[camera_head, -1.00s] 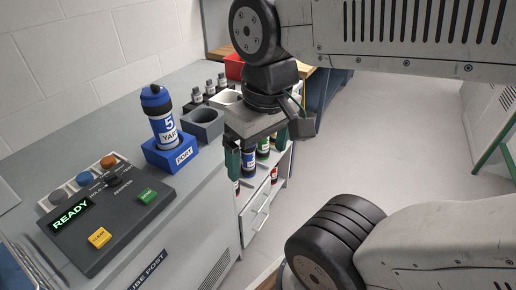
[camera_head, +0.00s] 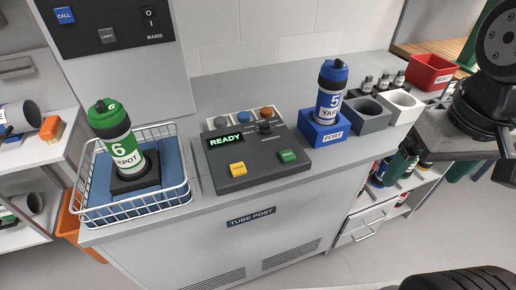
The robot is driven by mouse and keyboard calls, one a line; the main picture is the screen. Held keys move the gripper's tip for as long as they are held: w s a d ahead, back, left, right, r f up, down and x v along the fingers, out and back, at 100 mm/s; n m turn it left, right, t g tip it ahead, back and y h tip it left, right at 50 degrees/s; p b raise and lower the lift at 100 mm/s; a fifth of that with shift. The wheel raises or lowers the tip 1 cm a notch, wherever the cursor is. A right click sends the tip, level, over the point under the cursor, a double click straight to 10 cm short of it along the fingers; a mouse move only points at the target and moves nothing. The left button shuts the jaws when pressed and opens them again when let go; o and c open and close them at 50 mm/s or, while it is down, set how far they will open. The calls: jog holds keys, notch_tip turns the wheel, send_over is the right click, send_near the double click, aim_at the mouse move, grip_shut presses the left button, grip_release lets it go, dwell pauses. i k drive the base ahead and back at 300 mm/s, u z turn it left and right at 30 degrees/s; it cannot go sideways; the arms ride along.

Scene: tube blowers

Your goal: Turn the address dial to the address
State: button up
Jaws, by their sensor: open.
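The grey control console (camera_head: 225,170) stands on the counter, its display reading READY in green. A black dial knob (camera_head: 266,128) sits on its upper right part; its pointer setting and markings are too small to read. The blue carrier (camera_head: 330,92), labelled 5 YARD, stands upright in the blue block marked PORT (camera_head: 318,131). The green carrier (camera_head: 115,140), labelled 6 DEPOT, stands in a black holder in the wire basket. My gripper (camera_head: 430,168) is open at the right, beyond the counter's front edge, well apart from the dial.
The wire basket (camera_head: 137,209) is left of the console. Grey (camera_head: 368,116) and white (camera_head: 402,106) cup holders, small bottles and a red bin (camera_head: 430,71) are right of the port. The counter's front strip is clear.

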aim_at(266, 130)
jog(key=z, duration=0.15)
jog(key=k, duration=0.4)
jog(key=u, duration=1.35)
jog(key=i, duration=1.05)
jog(key=z, duration=0.65)
